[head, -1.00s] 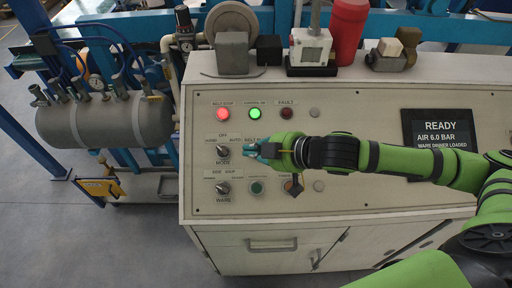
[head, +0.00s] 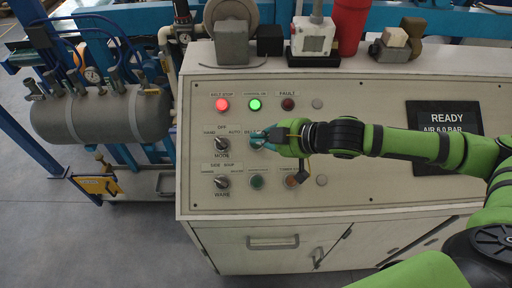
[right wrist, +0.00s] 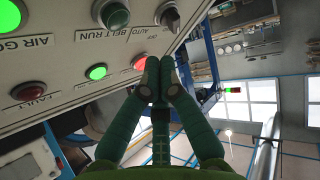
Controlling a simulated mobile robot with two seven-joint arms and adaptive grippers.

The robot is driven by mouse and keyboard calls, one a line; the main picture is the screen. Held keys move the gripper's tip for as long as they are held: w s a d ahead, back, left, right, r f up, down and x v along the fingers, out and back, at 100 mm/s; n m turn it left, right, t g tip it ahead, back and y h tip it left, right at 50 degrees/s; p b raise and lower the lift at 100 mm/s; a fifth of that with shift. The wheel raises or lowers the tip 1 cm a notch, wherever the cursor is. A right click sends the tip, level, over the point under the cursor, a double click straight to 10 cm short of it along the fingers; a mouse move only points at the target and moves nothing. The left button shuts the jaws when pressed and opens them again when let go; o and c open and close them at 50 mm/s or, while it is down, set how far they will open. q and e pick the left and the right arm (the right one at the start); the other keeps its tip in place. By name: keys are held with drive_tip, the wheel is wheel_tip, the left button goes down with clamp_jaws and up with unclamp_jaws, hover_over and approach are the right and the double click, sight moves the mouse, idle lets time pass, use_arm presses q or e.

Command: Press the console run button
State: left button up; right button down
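The green run button (right wrist: 113,15) shows at the top of the right wrist view, beside its BELT RUN label on the console (head: 390,195). In the head view my right gripper (head: 258,138) covers the run button's spot, with part of the BELT label visible just left of it. In the right wrist view my right gripper (right wrist: 152,78) has both fingertips together, with nothing between them. The button stands apart from the tips in that view; contact cannot be told. My left gripper is not in view.
The mode knob (head: 222,144) sits close left of my gripper. The lit red lamp (head: 222,104), lit green lamp (head: 255,104) and dark fault lamp (head: 288,104) are above.

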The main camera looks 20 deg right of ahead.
drive_tip(key=shift+w+d+f+b, duration=0.1)
drive_tip(key=shift+w+f+b, duration=0.3)
drive_tip(key=shift+f, duration=0.45)
drive_tip(key=shift+w+d+f, duration=0.1)
drive_tip(key=shift+w+f, duration=0.1)
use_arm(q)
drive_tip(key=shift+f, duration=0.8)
use_arm(e)
drive_tip(key=shift+w+d+f, duration=0.1)
drive_tip(key=shift+w+f, duration=0.25)
drive_tip(key=shift+f, duration=0.3)
drive_tip(key=shift+f, duration=0.1)
drive_tip(key=shift+w+f, duration=0.2)
drive_tip(key=shift+f, duration=0.05)
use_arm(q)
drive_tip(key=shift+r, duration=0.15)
